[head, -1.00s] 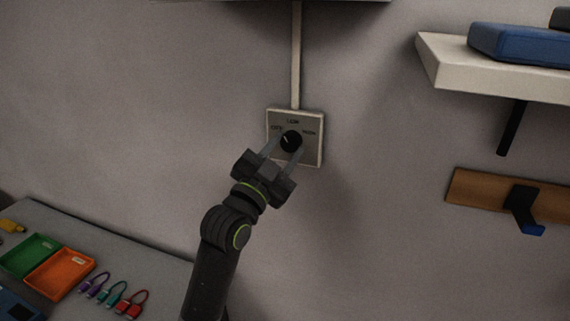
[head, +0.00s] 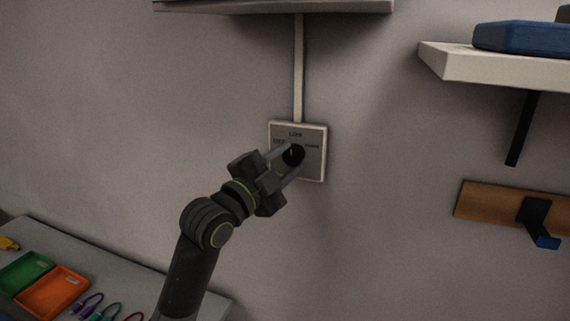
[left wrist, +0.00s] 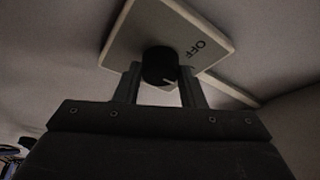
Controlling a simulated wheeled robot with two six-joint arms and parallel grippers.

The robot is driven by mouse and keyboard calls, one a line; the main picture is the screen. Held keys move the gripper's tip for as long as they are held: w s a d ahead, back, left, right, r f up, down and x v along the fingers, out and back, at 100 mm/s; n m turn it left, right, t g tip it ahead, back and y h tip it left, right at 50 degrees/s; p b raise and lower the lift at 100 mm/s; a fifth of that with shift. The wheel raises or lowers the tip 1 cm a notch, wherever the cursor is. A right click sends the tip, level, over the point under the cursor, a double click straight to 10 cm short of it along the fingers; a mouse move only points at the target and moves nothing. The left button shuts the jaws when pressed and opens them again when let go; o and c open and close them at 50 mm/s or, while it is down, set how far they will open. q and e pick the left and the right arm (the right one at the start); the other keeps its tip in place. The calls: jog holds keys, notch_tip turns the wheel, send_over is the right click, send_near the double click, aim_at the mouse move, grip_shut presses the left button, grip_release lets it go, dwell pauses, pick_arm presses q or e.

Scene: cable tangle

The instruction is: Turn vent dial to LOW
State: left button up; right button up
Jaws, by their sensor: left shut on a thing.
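The black vent dial (head: 293,155) sits on a pale square wall plate (head: 316,165) with OFF at the left, LOW at the top and HIGH at the right. Its light pointer mark points about up, toward LOW, in the head view. My left gripper (head: 289,155) is shut on the dial, one finger on each side. In the left wrist view the dial (left wrist: 159,66) shows between the fingers, with the OFF label on the plate (left wrist: 205,30) beside it. The other labels are hidden or cut off there. My right gripper is not in view.
A conduit (head: 298,70) runs up from the plate to a grey box (head: 270,8). A shelf (head: 480,70) with a blue case and a wooden hook rail (head: 480,202) are at the right. A bench with green and orange trays (head: 52,291) is at lower left.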

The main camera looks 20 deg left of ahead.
pick_arm(q)
jog(key=o, duration=1)
jog(key=shift+w, duration=0.1)
jog(key=shift+s+a+f, duration=0.15)
jog(key=shift+s+f, duration=0.05)
jog(key=shift+s, duration=0.3)
jog(key=p+v, duration=0.6)
jog(key=v, duration=1)
jog(key=shift+s+a+p, duration=0.1)
jog(key=shift+s+p, duration=0.15)
jog(key=shift+p, duration=0.15)
